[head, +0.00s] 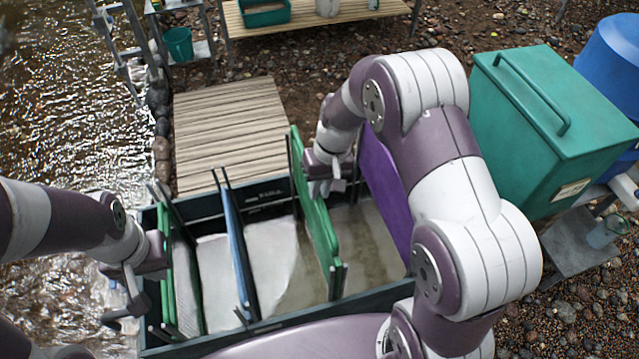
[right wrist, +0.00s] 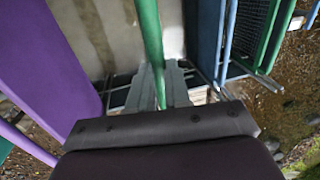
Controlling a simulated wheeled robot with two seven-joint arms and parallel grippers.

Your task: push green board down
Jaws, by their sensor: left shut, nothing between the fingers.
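A long dark trough (head: 290,325) holds upright divider boards. The taller green board (head: 313,215) stands right of its middle, its far end raised higher than the blue board. My right gripper (head: 325,186) is at that board's upper edge, near the far end. In the right wrist view, the green board (right wrist: 150,35) shows as a thin strip running between my two grey fingers (right wrist: 160,85), which close on it. A second, lower green board (head: 168,270) stands at the trough's left end. My left gripper (head: 124,306) is shut and empty, just outside the trough's left wall.
A blue board (head: 235,250) stands between the green ones; a purple board (head: 385,185) is right of the held board. A slatted wooden platform (head: 230,130) lies behind the trough. A green lidded bin (head: 545,120) stands at right. Water (head: 60,110) runs along the left.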

